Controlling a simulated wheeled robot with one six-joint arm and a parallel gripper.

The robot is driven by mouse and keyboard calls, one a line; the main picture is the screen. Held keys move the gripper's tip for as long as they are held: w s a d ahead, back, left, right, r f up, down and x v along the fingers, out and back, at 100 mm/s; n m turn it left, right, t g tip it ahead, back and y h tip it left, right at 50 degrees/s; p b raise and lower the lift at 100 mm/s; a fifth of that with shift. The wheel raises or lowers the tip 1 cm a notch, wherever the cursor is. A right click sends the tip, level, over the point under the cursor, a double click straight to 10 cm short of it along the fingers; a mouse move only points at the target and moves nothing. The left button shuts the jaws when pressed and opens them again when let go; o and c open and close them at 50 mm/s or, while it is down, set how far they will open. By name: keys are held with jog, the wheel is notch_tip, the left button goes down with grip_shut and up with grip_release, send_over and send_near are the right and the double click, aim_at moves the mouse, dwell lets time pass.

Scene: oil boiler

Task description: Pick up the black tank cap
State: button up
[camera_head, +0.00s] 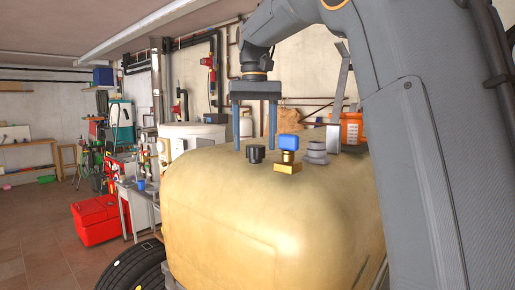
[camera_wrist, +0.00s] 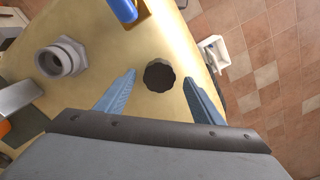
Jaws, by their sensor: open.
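The black tank cap (camera_head: 256,154) sits on top of the large yellow tank (camera_head: 260,210). In the wrist view the cap (camera_wrist: 159,75) is a dark ribbed round knob, seen from above, on the tank top (camera_wrist: 105,20). My gripper (camera_head: 254,140) points downward over the tank, with its two blue fingers apart. In the head view the cap shows between the fingers, nearer the camera or below them; the exact depth is unclear. In the wrist view my gripper (camera_wrist: 160,88) has one finger to each side of the cap, touching nothing visible, and the cap lies slightly beyond the fingertips.
A blue-topped brass fitting (camera_head: 287,150) and a grey pipe fitting (camera_head: 316,152) stand right of the cap. The grey fitting (camera_wrist: 62,60) is left in the wrist view. An orange container (camera_head: 351,128) is behind. A red toolbox (camera_head: 98,219) and a tire (camera_head: 135,268) stand left.

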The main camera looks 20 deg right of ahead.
jog(key=shift+f+p, duration=0.3)
jog(key=shift+f, duration=0.9)
jog(key=c, duration=1.1)
jog(key=shift+c, duration=0.2)
notch_tip(320, 180, up, 10)
jog(key=b, duration=0.2)
jog(key=shift+b, duration=0.35)
jog(key=shift+d, duration=0.1)
jog(key=s+d+r+m+p, duration=0.1)
jog(key=d+p, duration=0.1)
jog(key=d, duration=1.5)
jog(key=shift+s+p, duration=0.35)
